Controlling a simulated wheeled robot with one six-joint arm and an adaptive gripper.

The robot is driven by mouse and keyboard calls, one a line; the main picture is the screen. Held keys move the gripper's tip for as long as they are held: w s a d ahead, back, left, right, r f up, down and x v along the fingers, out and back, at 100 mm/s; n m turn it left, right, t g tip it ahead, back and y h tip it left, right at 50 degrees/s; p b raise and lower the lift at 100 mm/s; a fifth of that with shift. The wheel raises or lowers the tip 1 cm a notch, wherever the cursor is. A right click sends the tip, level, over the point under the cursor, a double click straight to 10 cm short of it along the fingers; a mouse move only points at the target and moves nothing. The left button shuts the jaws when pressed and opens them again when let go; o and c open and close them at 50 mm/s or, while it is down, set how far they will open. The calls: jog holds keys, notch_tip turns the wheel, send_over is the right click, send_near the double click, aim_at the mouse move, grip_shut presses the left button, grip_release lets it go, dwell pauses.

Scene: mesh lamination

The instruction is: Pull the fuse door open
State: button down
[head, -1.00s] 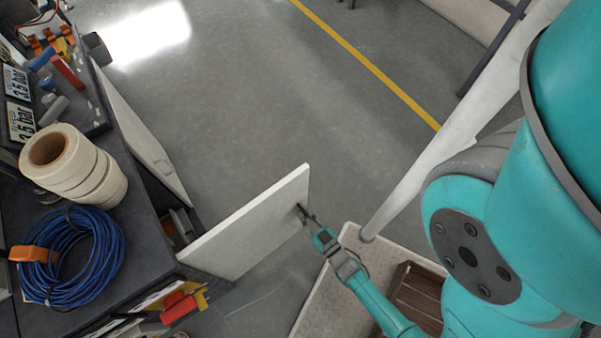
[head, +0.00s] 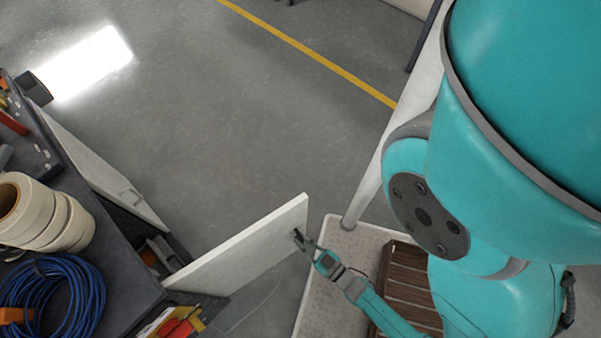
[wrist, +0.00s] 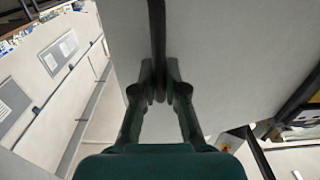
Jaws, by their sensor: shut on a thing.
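The fuse door (head: 243,247) is a white panel in the head view. It stands swung out from the dark cabinet at lower left, with a wide gap on its far side. My gripper (head: 299,240) is at the door's outer end, on the face towards me. In the wrist view my gripper (wrist: 159,92) is shut on a dark upright handle (wrist: 157,35), with a finger on each side. The pale door face (wrist: 225,65) fills the middle behind it. The handle's lower end is between the fingertips.
A second white door (head: 105,172) stands open on the cabinet's far side. Tape rolls (head: 45,215) and a blue cable coil (head: 55,300) lie on the cabinet top. A brown slatted crate (head: 405,285) is beside my arm. Grey floor beyond is clear.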

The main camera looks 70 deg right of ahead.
jog(key=c, duration=1.2)
grip_release()
jog(key=shift+a, duration=0.1)
jog(key=v, duration=1.2)
